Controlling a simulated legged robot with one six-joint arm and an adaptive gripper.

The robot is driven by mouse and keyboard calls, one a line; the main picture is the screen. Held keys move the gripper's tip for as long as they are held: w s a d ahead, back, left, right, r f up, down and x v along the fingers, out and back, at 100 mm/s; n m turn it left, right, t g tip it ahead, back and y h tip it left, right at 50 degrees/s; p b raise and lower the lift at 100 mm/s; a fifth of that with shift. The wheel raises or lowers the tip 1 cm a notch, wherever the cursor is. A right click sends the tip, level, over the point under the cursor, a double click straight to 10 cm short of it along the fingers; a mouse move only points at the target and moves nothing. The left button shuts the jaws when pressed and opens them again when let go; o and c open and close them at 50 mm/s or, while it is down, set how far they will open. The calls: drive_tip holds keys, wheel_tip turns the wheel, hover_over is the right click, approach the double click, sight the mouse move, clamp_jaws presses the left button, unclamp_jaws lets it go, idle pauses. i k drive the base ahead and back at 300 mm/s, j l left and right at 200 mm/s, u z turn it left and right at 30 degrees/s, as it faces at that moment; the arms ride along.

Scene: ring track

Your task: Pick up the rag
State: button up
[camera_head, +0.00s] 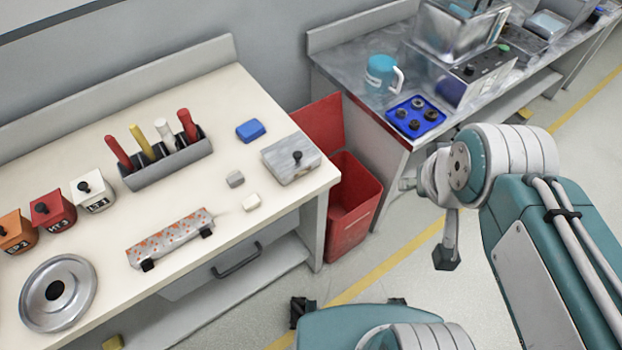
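I cannot identify the rag for certain. A small blue folded-looking block (250,131) lies flat near the back right of the cream bench (110,165), and it may be the rag or a sponge. A white strip with orange spots (170,238) rests on black supports near the bench's front edge. My gripper (428,222) is at the right, over the floor and well apart from the bench. Its fingers look spread, with nothing seen between them. Part of it is hidden by my arm.
A red bin (352,205) stands between the bench and the metal counter (350,65). The floor around the yellow line is clear.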

sight(248, 131)
drive_tip(key=u, duration=2.7)
drive_tip(key=z, duration=1.7)
drive_tip(key=i+j+z, duration=0.2)
drive_tip(key=i, duration=0.25)
